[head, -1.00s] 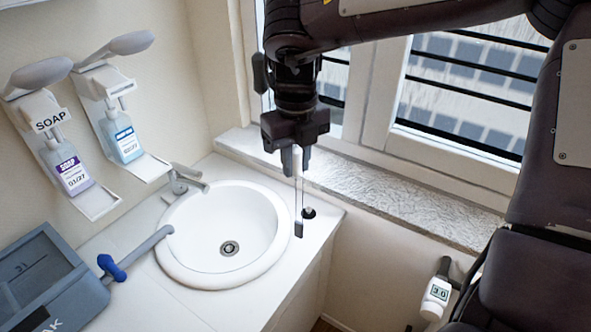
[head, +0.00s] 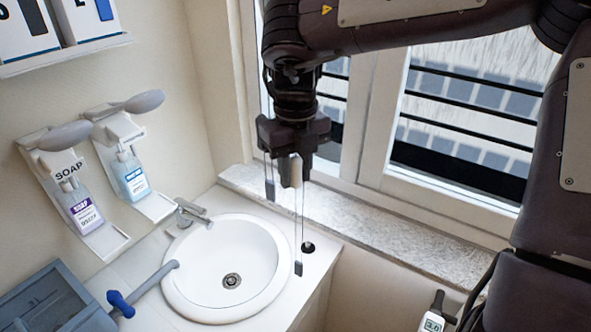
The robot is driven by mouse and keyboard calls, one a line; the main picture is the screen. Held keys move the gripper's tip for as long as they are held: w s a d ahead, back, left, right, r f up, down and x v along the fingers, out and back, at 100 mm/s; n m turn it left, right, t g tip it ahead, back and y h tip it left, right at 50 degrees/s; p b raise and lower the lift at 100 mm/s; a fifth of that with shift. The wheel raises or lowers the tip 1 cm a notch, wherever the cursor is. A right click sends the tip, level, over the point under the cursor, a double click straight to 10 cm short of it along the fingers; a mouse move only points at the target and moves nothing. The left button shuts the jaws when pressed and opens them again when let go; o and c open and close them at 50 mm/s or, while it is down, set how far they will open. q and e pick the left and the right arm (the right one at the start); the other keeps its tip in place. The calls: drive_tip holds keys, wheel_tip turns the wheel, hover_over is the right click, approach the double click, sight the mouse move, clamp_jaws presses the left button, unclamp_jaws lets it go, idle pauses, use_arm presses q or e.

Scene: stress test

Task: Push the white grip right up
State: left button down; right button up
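My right gripper (head: 284,229) hangs down from the arm at the top right, above the back right edge of the sink. Its two thin fingers are apart, with open space between them. A short, pale upright piece (head: 296,171) shows against the gripper's dark body. I cannot tell whether it is the white grip or a part of the gripper. No other thing shows clearly as the white grip. My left gripper is not in view.
The round white sink (head: 180,285) and its tap (head: 190,212) are below. Soap dispensers (head: 80,205) hang on the left wall. A grey box (head: 45,305) stands front left. The window (head: 460,110) and its speckled sill (head: 400,220) lie behind the arm.

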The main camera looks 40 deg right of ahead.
sight(296, 157)
drive_tip(key=shift+o, duration=1.4)
drive_tip(key=shift+r, duration=0.1)
wheel_tip(296, 157, up, 8)
drive_tip(key=shift+f+p, duration=0.2)
drive_tip(key=shift+p, duration=0.25)
drive_tip(key=shift+s+f, duration=0.1)
